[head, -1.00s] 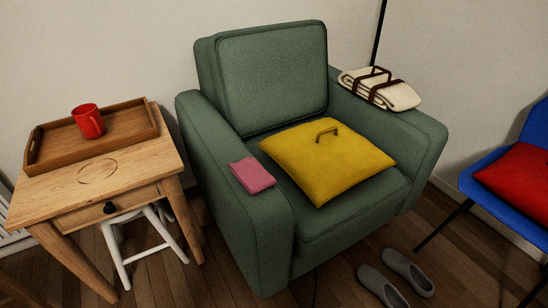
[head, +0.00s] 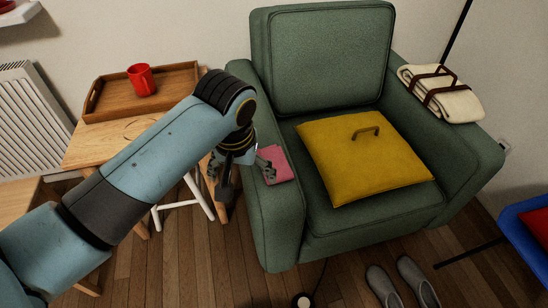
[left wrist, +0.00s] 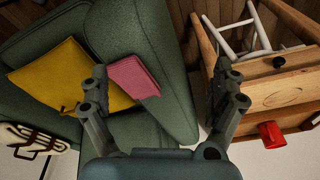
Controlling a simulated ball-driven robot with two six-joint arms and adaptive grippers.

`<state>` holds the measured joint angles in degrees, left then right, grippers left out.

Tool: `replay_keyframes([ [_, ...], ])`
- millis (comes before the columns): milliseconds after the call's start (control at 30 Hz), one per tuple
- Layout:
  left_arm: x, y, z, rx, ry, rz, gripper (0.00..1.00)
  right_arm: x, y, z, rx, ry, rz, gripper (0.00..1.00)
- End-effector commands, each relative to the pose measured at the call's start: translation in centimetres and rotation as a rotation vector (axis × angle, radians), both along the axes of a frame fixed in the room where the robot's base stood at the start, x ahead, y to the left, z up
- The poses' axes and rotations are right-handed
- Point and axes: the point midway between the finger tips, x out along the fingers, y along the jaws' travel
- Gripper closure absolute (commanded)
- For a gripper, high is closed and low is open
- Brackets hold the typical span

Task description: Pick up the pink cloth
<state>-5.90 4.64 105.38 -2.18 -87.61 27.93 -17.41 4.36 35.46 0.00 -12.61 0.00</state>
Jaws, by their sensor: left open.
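The pink cloth (head: 276,166) lies folded on the armchair's left armrest in the head view. My left gripper (head: 243,172) is just left of it, partly in front of its left edge. In the left wrist view the cloth (left wrist: 134,77) shows beyond the fingers, nearer the left finger. My left gripper (left wrist: 159,82) is open there with nothing between its fingers. I cannot tell whether it touches the cloth. My right gripper is not in view.
The green armchair (head: 315,75) holds a yellow cushion (head: 352,165) with a handle. A strapped cream blanket (head: 445,95) lies on its right armrest. The wooden table (head: 85,150) at left bears a tray (head: 184,73) with a red mug (head: 141,79). Grey slippers (head: 400,284) lie on the floor.

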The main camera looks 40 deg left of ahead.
Motion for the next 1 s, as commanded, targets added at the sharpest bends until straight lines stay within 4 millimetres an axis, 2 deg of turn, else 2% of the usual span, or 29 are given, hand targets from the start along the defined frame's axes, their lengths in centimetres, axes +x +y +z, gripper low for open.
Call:
replay_keyframes([
  [33,1.5,0.0,0.4,-0.007,-0.001,0.047,0.05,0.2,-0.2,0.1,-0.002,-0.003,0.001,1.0],
  [300,8.1,0.0,1.2,-0.039,0.014,0.308,0.05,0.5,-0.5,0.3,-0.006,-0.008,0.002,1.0],
  [467,11.2,-0.1,1.9,-0.053,0.024,0.434,0.05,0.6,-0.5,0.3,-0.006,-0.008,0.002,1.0],
  [567,11.9,-0.1,1.3,-0.055,0.03,0.472,0.05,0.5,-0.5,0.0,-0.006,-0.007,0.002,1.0],
  [800,12.4,0.5,-2.6,-0.054,0.03,0.478,0.05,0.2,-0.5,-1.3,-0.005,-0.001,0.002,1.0],
  [1000,12.5,0.7,-4.2,-0.054,0.028,0.477,0.05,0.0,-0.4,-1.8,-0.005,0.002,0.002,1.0],
])
